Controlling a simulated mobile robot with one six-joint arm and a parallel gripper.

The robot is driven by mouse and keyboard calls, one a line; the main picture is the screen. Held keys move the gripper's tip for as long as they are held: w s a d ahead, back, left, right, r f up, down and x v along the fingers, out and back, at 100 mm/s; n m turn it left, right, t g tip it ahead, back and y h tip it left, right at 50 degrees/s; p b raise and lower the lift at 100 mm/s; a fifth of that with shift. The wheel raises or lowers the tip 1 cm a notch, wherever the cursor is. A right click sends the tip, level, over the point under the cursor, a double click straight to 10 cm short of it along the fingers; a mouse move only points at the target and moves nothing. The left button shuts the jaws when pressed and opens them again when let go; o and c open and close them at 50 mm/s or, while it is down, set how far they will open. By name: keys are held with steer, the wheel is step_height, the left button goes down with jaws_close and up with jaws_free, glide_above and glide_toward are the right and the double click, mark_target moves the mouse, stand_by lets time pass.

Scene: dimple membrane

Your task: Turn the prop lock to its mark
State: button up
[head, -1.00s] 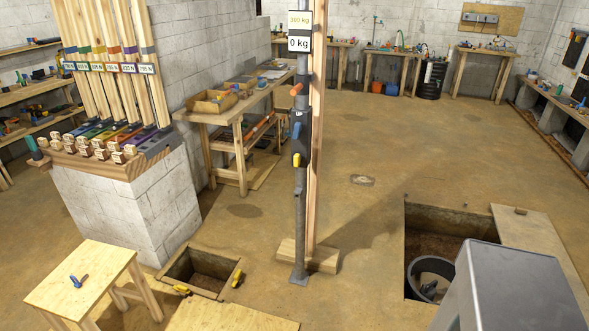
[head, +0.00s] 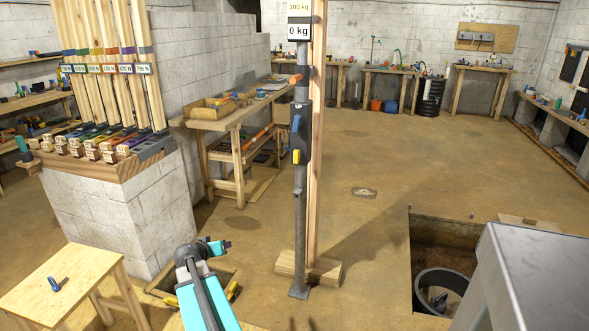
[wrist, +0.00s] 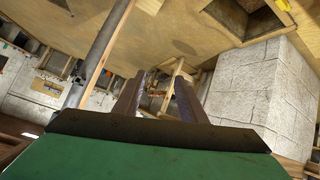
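The prop (head: 300,215) is a grey steel post standing upright beside a wooden post (head: 316,190). A dark lock housing (head: 304,135) sits on it, with a blue lever (head: 296,123) and a yellow part (head: 296,156). An orange handle (head: 295,78) sticks out above. The lock's mark is too small to tell. My gripper (head: 226,246) is low and left of the prop, apart from it. In the wrist view my gripper (wrist: 155,92) has two dark fingers spread with nothing between them. The prop (wrist: 95,62) crosses that view at a slant, left of the fingers.
A small floor pit (head: 165,282) lies under my arm, a larger pit (head: 430,245) to the right. A block pier (head: 120,215) with tagged wooden bars, a stool (head: 60,280) and a workbench (head: 225,125) stand left.

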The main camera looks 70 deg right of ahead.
steer(key=s+d+r+m+h+b, duration=0.2)
steer(key=s+d+r, duration=0.2)
steer(key=d+r, duration=0.25)
steer(key=s+d+r+m+h+b, duration=0.1)
steer(key=s+d+r+h+b, duration=0.15)
steer(key=s+d+r, duration=0.35)
steer(key=m+g+h+b, duration=0.1)
steer(key=m+h+b, duration=0.1)
steer(key=h+b, duration=0.15)
glide_toward(296, 157)
steer(key=a, duration=0.5)
steer(key=shift+d+r+y, duration=0.25)
steer(key=shift+r+y, duration=0.1)
steer(key=shift+y, duration=0.05)
steer(key=shift+d, duration=0.1)
steer(key=shift+w+d, duration=0.15)
steer(key=shift+d, duration=2.1)
steer(key=shift+w+d, duration=0.15)
steer(key=shift+d, duration=2.1)
steer(key=shift+w+d, duration=0.15)
steer(key=shift+d, duration=2.1)
jaws_close()
